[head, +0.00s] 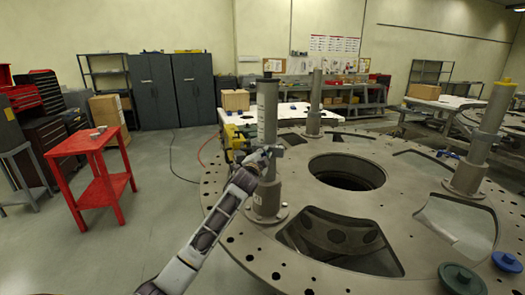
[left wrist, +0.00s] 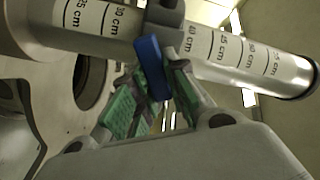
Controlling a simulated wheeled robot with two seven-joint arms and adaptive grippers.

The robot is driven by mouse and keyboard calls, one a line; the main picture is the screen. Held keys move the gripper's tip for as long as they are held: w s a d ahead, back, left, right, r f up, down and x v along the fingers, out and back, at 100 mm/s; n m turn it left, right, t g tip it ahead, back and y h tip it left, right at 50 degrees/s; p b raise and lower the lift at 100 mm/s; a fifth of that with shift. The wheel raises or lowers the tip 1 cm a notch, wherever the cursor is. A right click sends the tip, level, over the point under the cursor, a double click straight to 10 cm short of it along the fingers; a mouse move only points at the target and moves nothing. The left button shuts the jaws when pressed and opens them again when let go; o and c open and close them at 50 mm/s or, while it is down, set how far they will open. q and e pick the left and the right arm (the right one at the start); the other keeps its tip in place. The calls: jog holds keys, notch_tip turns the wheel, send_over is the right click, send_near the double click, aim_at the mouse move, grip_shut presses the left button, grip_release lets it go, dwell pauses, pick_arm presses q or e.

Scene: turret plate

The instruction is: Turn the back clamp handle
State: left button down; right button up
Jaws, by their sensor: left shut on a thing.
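A grey post (head: 267,110) with a scale stands at the left side of the round turret plate (head: 350,190). In the left wrist view the post (left wrist: 250,62) crosses the top, with a dark clamp (left wrist: 165,14) around it. A blue clamp handle (left wrist: 150,66) sticks out from the clamp. My left gripper (head: 262,157) is at this post in the head view. In the left wrist view its green-padded fingers (left wrist: 156,85) are on either side of the blue handle, shut on it. My right gripper is not in view.
Another post (head: 314,105) stands at the back of the plate, and a yellow-capped post (head: 484,130) stands at the right with a blue handle (head: 448,154). Green (head: 461,279) and blue (head: 507,262) knobs lie front right. The plate has large openings. A red cart (head: 95,150) stands left.

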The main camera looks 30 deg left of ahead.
pick_arm(q)
jog(key=m+p, duration=0.1)
jog(key=m, duration=0.2)
jog(key=shift+f+m+p, duration=0.1)
jog(key=shift+m+p, duration=0.2)
jog(key=shift+p, duration=0.1)
jog(key=shift+d+f+m+p, duration=0.1)
jog(key=shift+f+m+p, duration=0.2)
jog(key=shift+m, duration=0.8)
jog(key=c, duration=1.4)
grip_release()
jog(key=shift+s, duration=0.15)
